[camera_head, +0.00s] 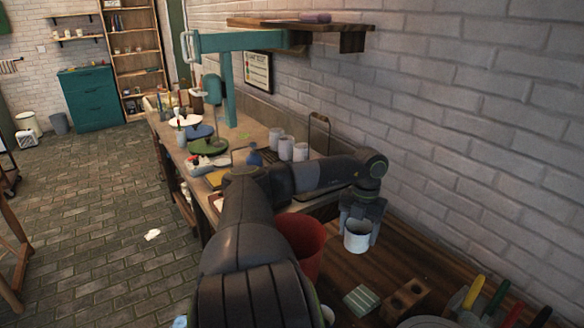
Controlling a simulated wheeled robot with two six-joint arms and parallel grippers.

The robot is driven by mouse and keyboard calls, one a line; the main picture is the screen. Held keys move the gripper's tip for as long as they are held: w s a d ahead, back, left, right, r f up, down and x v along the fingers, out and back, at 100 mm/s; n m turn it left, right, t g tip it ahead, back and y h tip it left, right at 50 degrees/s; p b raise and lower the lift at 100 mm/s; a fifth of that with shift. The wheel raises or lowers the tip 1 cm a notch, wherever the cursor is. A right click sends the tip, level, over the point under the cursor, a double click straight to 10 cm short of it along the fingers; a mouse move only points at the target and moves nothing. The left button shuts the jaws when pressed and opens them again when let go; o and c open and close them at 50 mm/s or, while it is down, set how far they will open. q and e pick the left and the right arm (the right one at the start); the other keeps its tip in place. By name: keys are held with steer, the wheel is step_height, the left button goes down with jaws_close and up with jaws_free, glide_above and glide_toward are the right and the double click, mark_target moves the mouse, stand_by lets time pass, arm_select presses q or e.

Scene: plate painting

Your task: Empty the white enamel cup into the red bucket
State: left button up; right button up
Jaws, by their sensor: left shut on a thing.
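The white enamel cup (357,242) is at the right of the red bucket (312,246), near the wooden worktop. My left gripper (360,224) points down and is shut on the cup, with a finger on either side of it. The cup looks upright, with its opening upward; what is inside cannot be made out. I cannot tell whether it touches the worktop. The red bucket is partly hidden behind my left arm, and its inside is mostly out of sight. My right gripper is not in view.
A green-striped block (361,299) and a brown brick (404,300) lie in front of the cup. Colourful-handled tools (494,298) are at the lower right. A brick wall (470,150) bounds the right side. White cups (285,147) stand farther back on the bench.

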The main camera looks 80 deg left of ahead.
mark_target(346, 224)
arm_select(q)
steer(key=s+m, duration=0.1)
steer(key=s+r+m, duration=0.1)
steer(key=s+a, duration=0.1)
steer(key=shift+s+a+r+m+p, duration=0.1)
steer(key=shift+r+m+p, duration=0.2)
steer(key=shift+m+p, duration=0.1)
steer(key=shift+s+a+r+m, duration=0.1)
steer(key=shift+s+r+m, duration=0.05)
steer(key=shift+s+m, duration=0.3)
steer(key=shift+w, duration=0.1)
